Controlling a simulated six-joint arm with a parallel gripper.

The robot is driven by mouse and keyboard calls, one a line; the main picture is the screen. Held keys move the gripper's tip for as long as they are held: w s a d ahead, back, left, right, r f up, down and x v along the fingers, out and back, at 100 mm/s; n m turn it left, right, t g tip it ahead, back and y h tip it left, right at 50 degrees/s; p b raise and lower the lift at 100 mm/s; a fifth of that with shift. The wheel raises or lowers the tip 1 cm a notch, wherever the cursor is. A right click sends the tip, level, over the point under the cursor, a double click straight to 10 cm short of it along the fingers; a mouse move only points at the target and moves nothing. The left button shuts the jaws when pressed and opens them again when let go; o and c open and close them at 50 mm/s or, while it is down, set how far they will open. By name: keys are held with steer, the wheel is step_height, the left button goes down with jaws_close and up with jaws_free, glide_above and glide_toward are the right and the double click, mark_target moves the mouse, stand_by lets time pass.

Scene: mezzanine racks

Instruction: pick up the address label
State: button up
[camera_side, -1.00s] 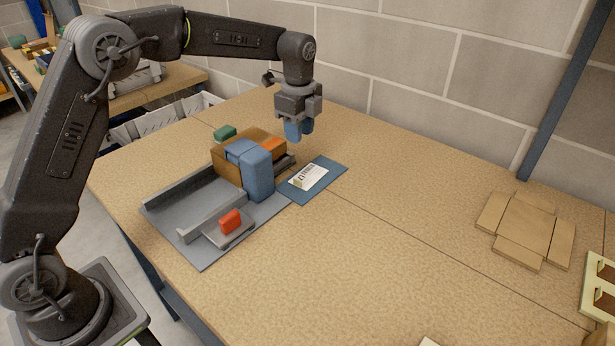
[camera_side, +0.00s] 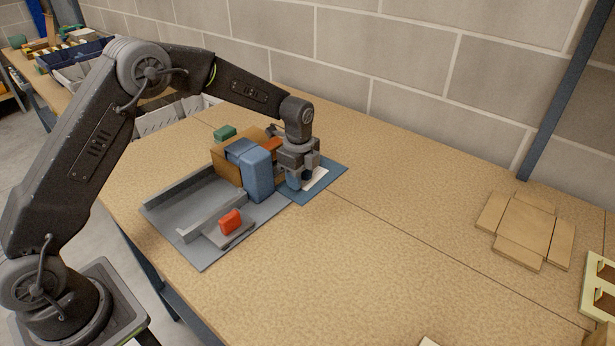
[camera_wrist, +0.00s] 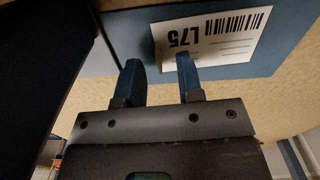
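The address label (camera_side: 316,179) is a white card with a barcode and "L75" printed on it, lying on a blue mat (camera_side: 335,172). In the wrist view the label (camera_wrist: 225,45) shows upside down, with a small tan strip at its left edge. My gripper (camera_side: 300,185) is low over the label's left end and hides part of it in the side view. In the wrist view my gripper (camera_wrist: 160,62) has its two blue fingertips apart, one over the label and one left of it. I cannot tell whether they touch the label or mat.
A blue block (camera_side: 258,175) and a brown box (camera_side: 226,168) stand close left of my gripper, on a grey fixture (camera_side: 170,210). A red block (camera_side: 230,221) sits at its front. A flat cardboard piece (camera_side: 525,230) lies far right. The table's middle is clear.

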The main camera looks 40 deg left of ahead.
steer(key=shift+f, duration=0.3)
steer(key=shift+c, duration=0.4)
jaws_close()
steer(key=shift+r, duration=0.1)
